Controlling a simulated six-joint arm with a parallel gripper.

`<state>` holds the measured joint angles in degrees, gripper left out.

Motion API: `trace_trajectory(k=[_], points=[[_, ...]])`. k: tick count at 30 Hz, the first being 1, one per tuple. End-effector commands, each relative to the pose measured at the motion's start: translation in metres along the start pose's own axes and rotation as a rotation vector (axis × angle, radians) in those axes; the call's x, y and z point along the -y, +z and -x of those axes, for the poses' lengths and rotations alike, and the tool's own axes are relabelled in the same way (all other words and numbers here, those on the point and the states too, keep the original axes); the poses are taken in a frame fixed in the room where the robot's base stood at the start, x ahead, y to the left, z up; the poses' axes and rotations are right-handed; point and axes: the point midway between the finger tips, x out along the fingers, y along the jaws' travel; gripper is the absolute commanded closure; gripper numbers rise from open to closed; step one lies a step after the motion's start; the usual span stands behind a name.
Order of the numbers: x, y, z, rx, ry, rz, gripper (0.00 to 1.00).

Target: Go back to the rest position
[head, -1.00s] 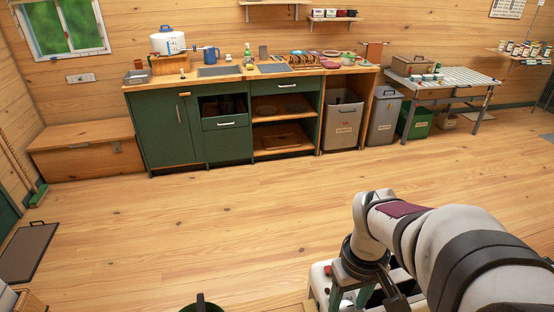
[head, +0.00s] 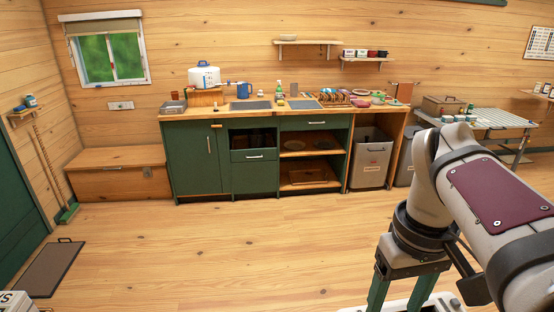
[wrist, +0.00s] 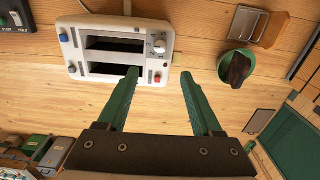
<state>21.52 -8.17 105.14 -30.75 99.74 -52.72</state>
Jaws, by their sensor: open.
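My gripper (head: 400,300) shows at the lower right of the head view, with its green fingers pointing down and their tips cut off by the frame's lower edge. In the wrist view, the two green fingers (wrist: 161,78) are spread apart with nothing between them. A white unit (wrist: 161,26) with two dark slots, knobs and a red button lies beyond the left fingertip; I cannot tell the gap between them.
A green counter (head: 195,160) with shelves stands along the back wall, with a wooden chest (head: 112,181) to its left. A grey-topped table (head: 500,116) is at the right. A round green container (wrist: 224,68) holds something dark. The middle floor is clear.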

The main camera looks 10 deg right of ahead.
Motion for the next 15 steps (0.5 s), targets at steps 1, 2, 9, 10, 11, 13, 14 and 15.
trace_trajectory(k=[1,2,9,10,11,13,14,15], points=[[0.000,0.000,0.005,-0.002,0.000,0.000,0.33],[0.000,0.000,0.007,-0.001,-0.001,-0.001,0.33],[0.000,0.000,0.010,0.000,-0.001,-0.001,0.33],[0.000,0.000,0.010,0.000,-0.001,-0.001,0.33],[0.000,0.000,0.010,0.000,-0.001,-0.001,0.33],[0.011,0.005,0.004,0.001,-0.011,-0.018,0.33],[0.021,0.011,-0.002,0.001,-0.019,-0.040,0.33],[0.041,0.022,-0.015,0.003,-0.038,-0.085,0.33]])
